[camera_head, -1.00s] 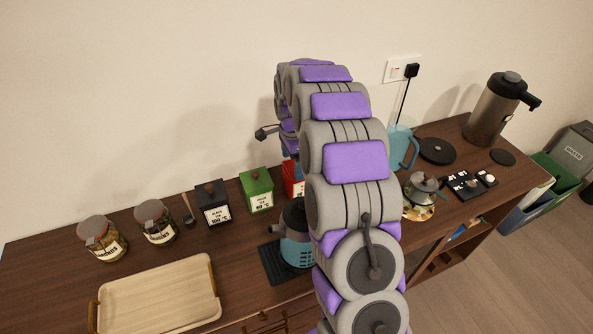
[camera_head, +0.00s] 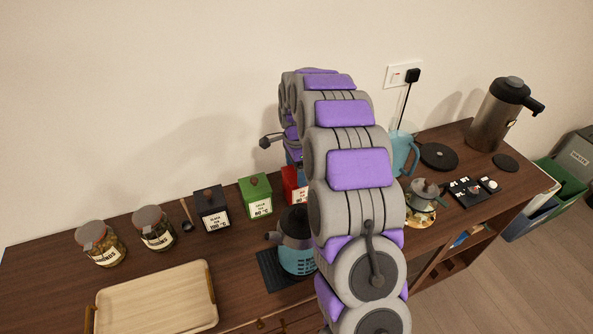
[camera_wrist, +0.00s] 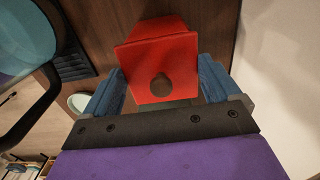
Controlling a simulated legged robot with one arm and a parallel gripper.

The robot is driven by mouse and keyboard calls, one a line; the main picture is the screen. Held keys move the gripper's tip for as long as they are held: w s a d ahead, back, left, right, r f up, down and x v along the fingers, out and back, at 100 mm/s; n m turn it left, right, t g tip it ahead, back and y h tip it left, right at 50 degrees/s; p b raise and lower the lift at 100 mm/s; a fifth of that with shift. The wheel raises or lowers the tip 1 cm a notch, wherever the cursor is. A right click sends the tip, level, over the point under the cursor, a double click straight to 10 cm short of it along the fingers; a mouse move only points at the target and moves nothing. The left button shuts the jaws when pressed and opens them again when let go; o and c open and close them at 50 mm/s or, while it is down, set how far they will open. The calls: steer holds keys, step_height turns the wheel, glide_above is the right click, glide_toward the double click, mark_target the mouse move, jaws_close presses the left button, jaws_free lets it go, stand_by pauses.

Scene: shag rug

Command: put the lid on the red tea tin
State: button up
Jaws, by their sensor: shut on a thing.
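The red tea tin (camera_head: 290,184) shows as a sliver in the head view, to the right of the green tin, mostly hidden by my arm. In the wrist view my gripper (camera_wrist: 165,75) has its two blue fingers pressed on either side of a red lid (camera_wrist: 140,78). A round brown spot, which looks like its knob, shows near the lid's lower edge. A red face continues beyond the fingertips; I cannot tell whether it is the lid or the tin.
Green (camera_head: 255,197) and black (camera_head: 212,209) tins stand left of the red one. A kettle (camera_head: 296,245) stands close in front, and a blue pitcher (camera_head: 402,155) to the right. Two jars and a wooden tray (camera_head: 150,300) are at left.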

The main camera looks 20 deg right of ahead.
mark_target(294, 173)
steer(key=shift+d+r, duration=0.1)
steer(key=shift+r, duration=0.2)
step_height(294, 173, up, 8)
steer(key=p, duration=0.4)
steer(key=shift+r, duration=0.25)
steer(key=shift+w+d+f+p, duration=0.1)
steer(key=shift+w+f+p, duration=0.05)
steer(key=shift+f+p, duration=0.75)
steer(key=shift+f, duration=0.25)
steer(key=shift+a, duration=0.55)
steer(key=shift+d, duration=0.15)
